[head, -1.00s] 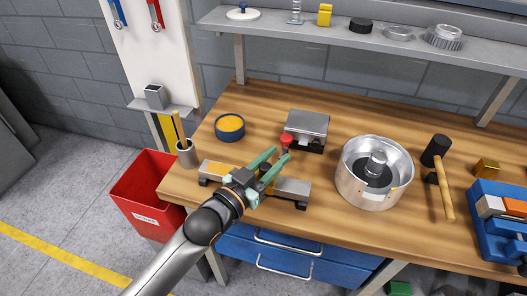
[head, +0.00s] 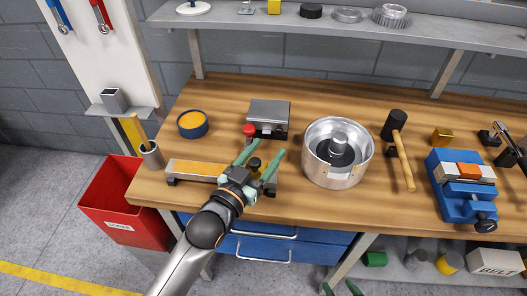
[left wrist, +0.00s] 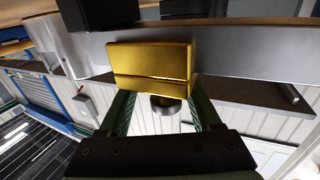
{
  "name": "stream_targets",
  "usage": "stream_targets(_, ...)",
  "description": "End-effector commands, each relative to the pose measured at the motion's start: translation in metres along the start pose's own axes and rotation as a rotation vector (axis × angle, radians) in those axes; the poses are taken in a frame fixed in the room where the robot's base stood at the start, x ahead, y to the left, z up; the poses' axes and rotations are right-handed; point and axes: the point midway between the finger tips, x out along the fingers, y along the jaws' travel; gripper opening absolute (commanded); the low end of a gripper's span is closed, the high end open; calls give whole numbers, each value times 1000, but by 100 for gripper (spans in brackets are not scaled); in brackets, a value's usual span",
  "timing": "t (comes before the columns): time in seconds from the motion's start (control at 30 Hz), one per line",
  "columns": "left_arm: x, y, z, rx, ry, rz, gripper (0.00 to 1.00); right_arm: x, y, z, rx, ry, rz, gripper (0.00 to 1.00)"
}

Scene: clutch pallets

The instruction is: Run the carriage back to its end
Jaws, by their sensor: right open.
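The rail (head: 190,168) lies along the bench's front edge, its yellow strip showing left of my left gripper (head: 266,149). The green fingers are spread over its right part. A dark round knob (head: 254,163) stands between them, with a gap beside it. In the left wrist view a gold block (left wrist: 150,65) sits ahead of the fingers, and a round metal knob (left wrist: 165,104) shows between them, apart from both. The carriage's body is mostly hidden by the gripper in the head view. My right gripper (head: 341,288) shows only its open green tips at the bottom edge.
A red-topped knob (head: 249,130) and a grey box (head: 268,112) stand just behind my left gripper. A metal pot (head: 337,172) stands to the right, then a hammer (head: 402,155) and blue vise (head: 462,190). A red bin (head: 125,205) is at the left.

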Motion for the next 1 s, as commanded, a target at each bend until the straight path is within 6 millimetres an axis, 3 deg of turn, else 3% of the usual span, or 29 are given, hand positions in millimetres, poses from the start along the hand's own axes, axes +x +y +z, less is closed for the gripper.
stream_targets(0.37,-11,-2,-1,2,-2,-2,64,-5,-1,-5,1,0,0,63)
stream_targets(0.8,-91,-1,-2,1,-4,-1,64,-26,-2,-28,1,0,0,63)
stream_targets(1.0,-116,0,-1,1,-2,0,64,-30,-3,-33,1,0,0,63)
